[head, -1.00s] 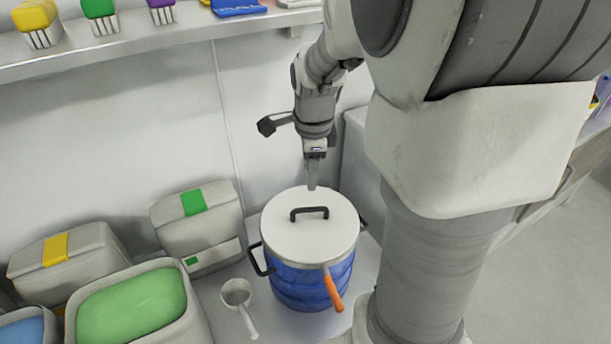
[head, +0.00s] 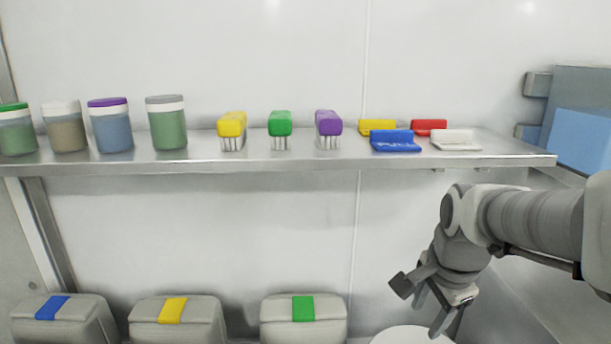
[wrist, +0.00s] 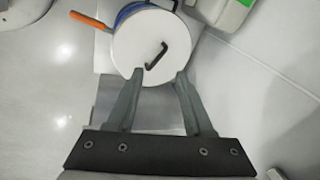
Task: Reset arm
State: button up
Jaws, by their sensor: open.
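My gripper (head: 447,318) hangs at the lower right in the head view, its fingers pointing down beside the shelf's right part and below it. In the wrist view my gripper (wrist: 160,80) is open, with nothing between its two fingers. Beyond the fingertips is a round white lid (wrist: 135,42) with a dark handle, on a blue drum (wrist: 133,9). An orange handle (wrist: 88,19) sticks out at the drum's edge. In the head view only the top of the lid (head: 398,337) shows at the bottom edge; the drum's body is out of frame there.
A steel shelf (head: 200,166) spans the wall, holding lidded jars (head: 110,130), brushes (head: 280,125) and coloured scoops or scrapers (head: 395,141). Below stand grey bins with blue (head: 52,307), yellow (head: 172,310) and green (head: 303,308) tags. The wall between shelf and bins is clear.

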jog(key=s+a+r+n+t, duration=0.25)
jog(key=s+a+n, duration=0.45)
jog(key=s+n, duration=0.6)
notch_tip(320, 180, up, 15)
jog(key=w+n+p, duration=0.1)
jog(key=n+p, duration=0.1)
jog(key=p, duration=1.2)
jog(key=shift+w+d, duration=0.3)
jog(key=shift+w, duration=0.1)
jog(key=shift+d, duration=0.1)
